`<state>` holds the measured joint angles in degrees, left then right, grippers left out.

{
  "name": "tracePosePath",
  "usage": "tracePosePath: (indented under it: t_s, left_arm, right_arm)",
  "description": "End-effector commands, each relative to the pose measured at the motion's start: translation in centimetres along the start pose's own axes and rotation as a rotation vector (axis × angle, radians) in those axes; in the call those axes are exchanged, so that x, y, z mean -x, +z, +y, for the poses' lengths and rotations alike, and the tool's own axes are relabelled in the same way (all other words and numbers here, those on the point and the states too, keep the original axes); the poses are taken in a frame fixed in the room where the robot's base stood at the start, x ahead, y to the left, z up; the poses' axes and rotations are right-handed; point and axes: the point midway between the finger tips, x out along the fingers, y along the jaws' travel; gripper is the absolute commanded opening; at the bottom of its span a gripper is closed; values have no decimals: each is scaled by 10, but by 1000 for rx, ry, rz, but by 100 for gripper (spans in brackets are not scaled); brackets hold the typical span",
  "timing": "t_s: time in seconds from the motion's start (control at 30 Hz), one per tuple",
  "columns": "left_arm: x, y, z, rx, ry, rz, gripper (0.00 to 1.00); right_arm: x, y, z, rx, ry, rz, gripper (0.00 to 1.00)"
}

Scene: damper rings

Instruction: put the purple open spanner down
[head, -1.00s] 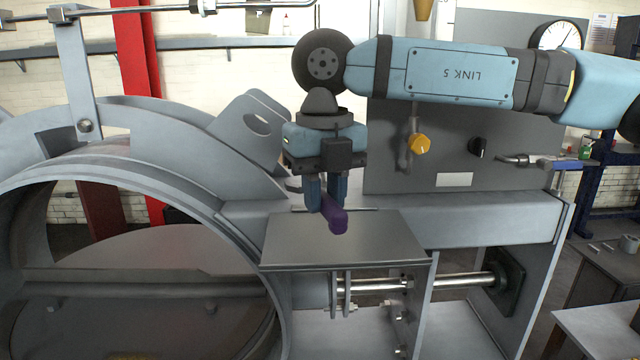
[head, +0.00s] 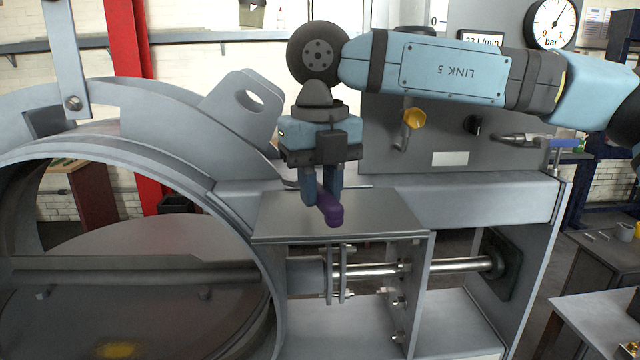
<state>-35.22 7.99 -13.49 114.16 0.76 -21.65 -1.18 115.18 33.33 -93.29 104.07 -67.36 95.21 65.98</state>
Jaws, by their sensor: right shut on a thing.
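The purple open spanner (head: 330,212) is between the fingers of my right gripper (head: 322,199). One purple end points toward me; the rest is hidden by the fingers. My right gripper points down and is shut on the spanner. It is over the flat grey metal plate (head: 390,212) beside the big ring. The spanner is at or very close to the plate; I cannot tell whether it touches. My left gripper is not in the head view.
A large grey damper ring (head: 130,150) fills the left side. A steel shaft (head: 455,265) runs below. The plate's right part is clear.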

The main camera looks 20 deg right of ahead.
Motion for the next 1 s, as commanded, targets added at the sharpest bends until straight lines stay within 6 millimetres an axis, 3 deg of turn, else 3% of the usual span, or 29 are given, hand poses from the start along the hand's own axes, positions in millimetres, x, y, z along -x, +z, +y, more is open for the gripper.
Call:
tracePosePath:
  t_s: [0.1,0.57,1.0]
  left_arm:
    - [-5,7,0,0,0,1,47]
    - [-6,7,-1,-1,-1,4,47]
    - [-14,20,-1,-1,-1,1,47]
  right_arm:
    - [-10,0,0,0,0,0,0]
    - [-12,0,0,0,0,-1,0]
    - [-26,0,0,0,2,-2,0]
